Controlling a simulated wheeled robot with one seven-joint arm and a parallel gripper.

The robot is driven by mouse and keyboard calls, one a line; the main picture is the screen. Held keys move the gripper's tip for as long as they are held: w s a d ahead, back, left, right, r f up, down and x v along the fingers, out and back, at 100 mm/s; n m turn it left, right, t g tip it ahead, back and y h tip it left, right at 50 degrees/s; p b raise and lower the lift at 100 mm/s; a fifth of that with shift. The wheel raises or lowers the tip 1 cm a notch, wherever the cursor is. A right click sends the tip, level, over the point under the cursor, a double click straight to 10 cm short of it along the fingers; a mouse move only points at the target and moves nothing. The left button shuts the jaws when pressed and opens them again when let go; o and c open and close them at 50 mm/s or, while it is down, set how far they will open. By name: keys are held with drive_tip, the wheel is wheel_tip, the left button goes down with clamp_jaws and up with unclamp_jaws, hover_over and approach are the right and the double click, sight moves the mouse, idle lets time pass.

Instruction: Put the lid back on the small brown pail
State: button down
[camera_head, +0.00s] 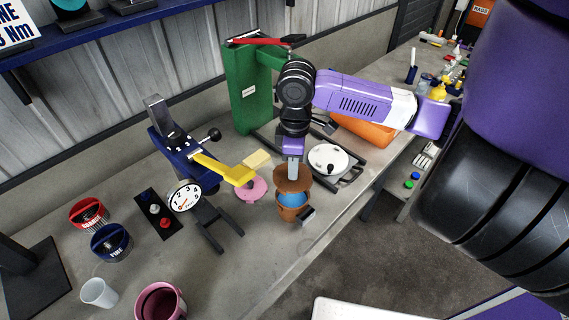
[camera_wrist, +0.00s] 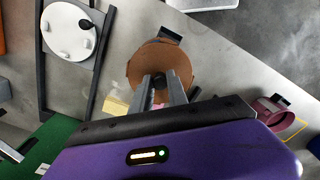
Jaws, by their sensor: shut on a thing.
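The small brown pail (camera_head: 291,213) stands upright on the grey bench, with blue contents showing in its open top. A round brown lid (camera_head: 302,184) is held over the back part of the pail's mouth, leaving the front part uncovered. My gripper (camera_head: 292,177) points down and is shut on the lid's middle. In the wrist view the lid (camera_wrist: 143,69) sits beyond my fingertips (camera_wrist: 160,92) and hides most of the pail. A dark block (camera_head: 307,214) shows at the pail's front side. I cannot tell how large the gap between lid and rim is.
A pink disc (camera_head: 257,190) and the yellow arm (camera_head: 216,168) of a blue device are close on the left. A white round plate (camera_head: 327,158) in a dark frame stands behind right. A green column (camera_head: 250,90) rises behind. The bench's front edge is near the pail.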

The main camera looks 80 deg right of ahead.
sight(293, 182)
drive_tip(key=shift+f+b, duration=2.15)
drive_tip(key=shift+f, duration=0.95)
drive_tip(key=shift+s+f, duration=0.1)
drive_tip(key=shift+f, duration=0.05)
idle(0.3)
drive_tip(key=c, duration=0.7)
unclamp_jaws()
drive_tip(key=shift+r+p, duration=2.75)
drive_tip(key=shift+r, duration=0.8)
